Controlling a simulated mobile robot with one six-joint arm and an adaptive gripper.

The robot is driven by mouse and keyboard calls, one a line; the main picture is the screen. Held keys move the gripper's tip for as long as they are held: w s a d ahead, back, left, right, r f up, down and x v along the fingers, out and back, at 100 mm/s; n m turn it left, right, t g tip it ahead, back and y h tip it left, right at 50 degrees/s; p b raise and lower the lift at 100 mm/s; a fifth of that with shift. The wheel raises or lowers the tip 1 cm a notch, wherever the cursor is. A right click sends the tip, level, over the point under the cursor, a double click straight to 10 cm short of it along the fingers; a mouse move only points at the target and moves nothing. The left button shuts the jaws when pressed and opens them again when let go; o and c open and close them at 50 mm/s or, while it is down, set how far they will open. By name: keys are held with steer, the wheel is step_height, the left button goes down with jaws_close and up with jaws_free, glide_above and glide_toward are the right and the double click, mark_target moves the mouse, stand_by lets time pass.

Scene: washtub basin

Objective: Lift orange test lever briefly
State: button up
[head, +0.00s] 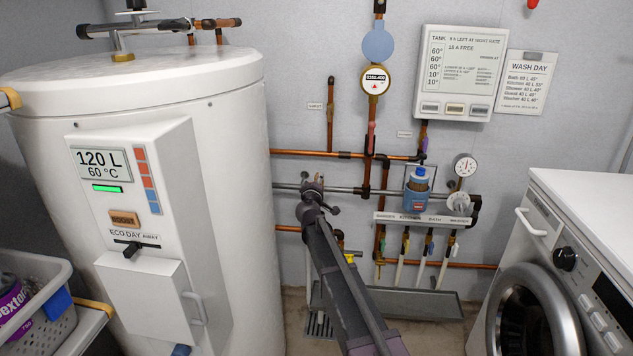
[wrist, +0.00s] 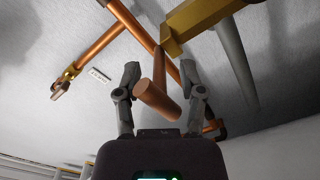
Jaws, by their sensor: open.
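My gripper (head: 318,196) is out in front of the wall pipes, right of the white tank. In the wrist view my gripper (wrist: 160,84) is open, with a finger on each side. A copper-orange rod (wrist: 157,101) with a round end shows between the fingers, apart from both as far as I can see. I cannot tell whether this rod is the orange test lever or a pipe stub. No orange lever is clearly distinct in the head view, where my arm and gripper cover part of the pipework.
The white tank (head: 240,75) stands at left and a washing machine (head: 566,210) at right. Copper pipes (head: 300,153), a gauge (head: 465,165) and a blue-capped canister (head: 418,180) line the wall. In the wrist view a brass fitting (wrist: 200,18) and grey pipe (wrist: 236,62) are close by.

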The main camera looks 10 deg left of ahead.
steer(key=shift+w, duration=0.35)
jaws_close()
steer(key=shift+a+r, duration=0.1)
steer(key=shift+a, duration=0.05)
